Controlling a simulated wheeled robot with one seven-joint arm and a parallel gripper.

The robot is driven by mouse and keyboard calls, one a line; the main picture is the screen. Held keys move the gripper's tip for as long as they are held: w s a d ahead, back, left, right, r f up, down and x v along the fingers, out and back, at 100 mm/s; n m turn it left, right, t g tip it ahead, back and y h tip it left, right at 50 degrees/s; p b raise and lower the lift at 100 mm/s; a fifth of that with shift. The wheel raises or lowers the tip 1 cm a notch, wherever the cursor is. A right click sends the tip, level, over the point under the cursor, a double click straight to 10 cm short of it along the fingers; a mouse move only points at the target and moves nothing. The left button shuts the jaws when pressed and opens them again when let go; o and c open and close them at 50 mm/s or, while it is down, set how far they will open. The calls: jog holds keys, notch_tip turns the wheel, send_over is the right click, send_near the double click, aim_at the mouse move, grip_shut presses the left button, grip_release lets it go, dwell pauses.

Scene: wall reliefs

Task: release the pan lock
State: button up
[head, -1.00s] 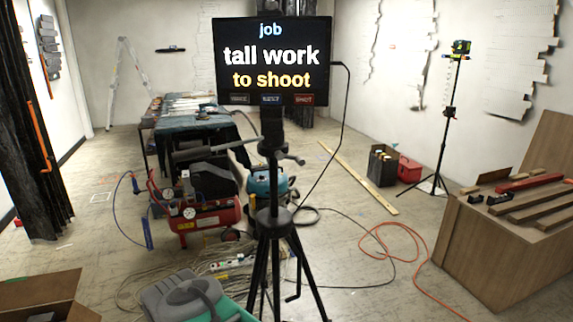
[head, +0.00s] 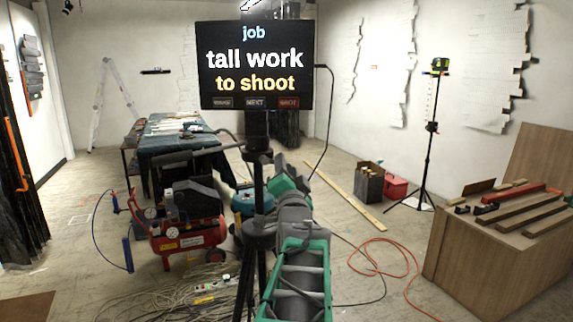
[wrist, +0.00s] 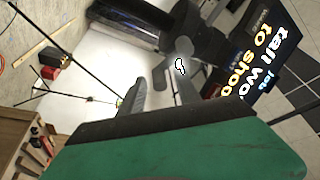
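A black tripod (head: 258,200) carries a screen (head: 256,64) reading "job / tall work / to shoot". In the wrist view the screen (wrist: 262,70) shows tilted at the right. The dark tripod head (wrist: 190,35) is beyond my fingers, with a round knob (wrist: 179,50) and a short grey lever (wrist: 160,76). I cannot tell which part is the pan lock. My gripper (wrist: 158,84) is open, one finger on each side of the lever's line of sight; I see no clear contact. In the head view my green and grey arm covers part of the tripod's right side.
A red compressor (head: 185,238) and cables (head: 150,300) lie left of the tripod. A draped table (head: 175,145) stands behind. A wooden bench (head: 500,255) with clamps is at right, near a second tripod (head: 428,150) and an orange hose (head: 385,262) on the floor.

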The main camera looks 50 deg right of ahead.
jog(key=shift+w+d+r, duration=0.1)
jog(key=shift+w+d, duration=0.25)
jog(key=shift+d, duration=0.05)
grip_shut()
